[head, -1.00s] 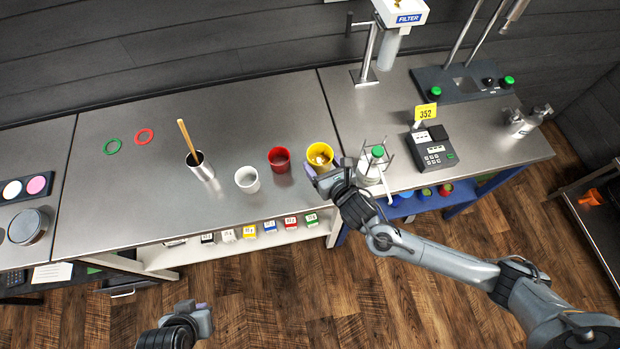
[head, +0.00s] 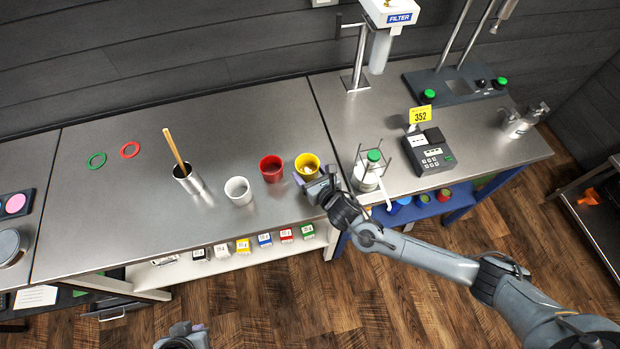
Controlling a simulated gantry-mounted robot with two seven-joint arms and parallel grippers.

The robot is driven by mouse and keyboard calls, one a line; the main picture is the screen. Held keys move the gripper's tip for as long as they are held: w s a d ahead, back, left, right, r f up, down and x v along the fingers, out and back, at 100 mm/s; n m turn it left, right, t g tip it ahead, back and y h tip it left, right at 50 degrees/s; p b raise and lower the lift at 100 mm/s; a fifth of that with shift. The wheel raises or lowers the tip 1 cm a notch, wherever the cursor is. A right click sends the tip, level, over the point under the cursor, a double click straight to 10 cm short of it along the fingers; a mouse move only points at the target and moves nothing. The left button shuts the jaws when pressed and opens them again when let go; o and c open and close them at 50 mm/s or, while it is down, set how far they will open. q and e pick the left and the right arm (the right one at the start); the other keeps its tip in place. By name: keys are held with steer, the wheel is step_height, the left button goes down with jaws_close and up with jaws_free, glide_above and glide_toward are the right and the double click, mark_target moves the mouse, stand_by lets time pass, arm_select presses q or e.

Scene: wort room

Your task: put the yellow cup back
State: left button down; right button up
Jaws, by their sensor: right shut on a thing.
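The yellow cup (head: 298,163) stands upright, as far as I can tell, on the steel bench, just right of the red cup. Something pale shows inside it. My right gripper (head: 315,180) is at the cup's near right side, shut on it; the grip itself is partly hidden by the hand. Whether the cup touches the bench or is slightly raised, I cannot tell. My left gripper (head: 187,333) is at the bottom edge, away from the bench and mostly cut off; its jaws cannot be made out.
The red cup (head: 271,168) and white cup (head: 238,190) stand left of it, then a steel beaker (head: 190,181) with a wooden stick. Green (head: 96,160) and red (head: 130,150) rings lie far left. A wire stand (head: 366,176) is close on the right.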

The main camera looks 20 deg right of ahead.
step_height(320, 180, down, 3)
steer(key=shift+f, duration=0.2)
steer(key=shift+f, duration=0.2)
steer(key=o, duration=1.1)
steer(key=shift+r, duration=0.1)
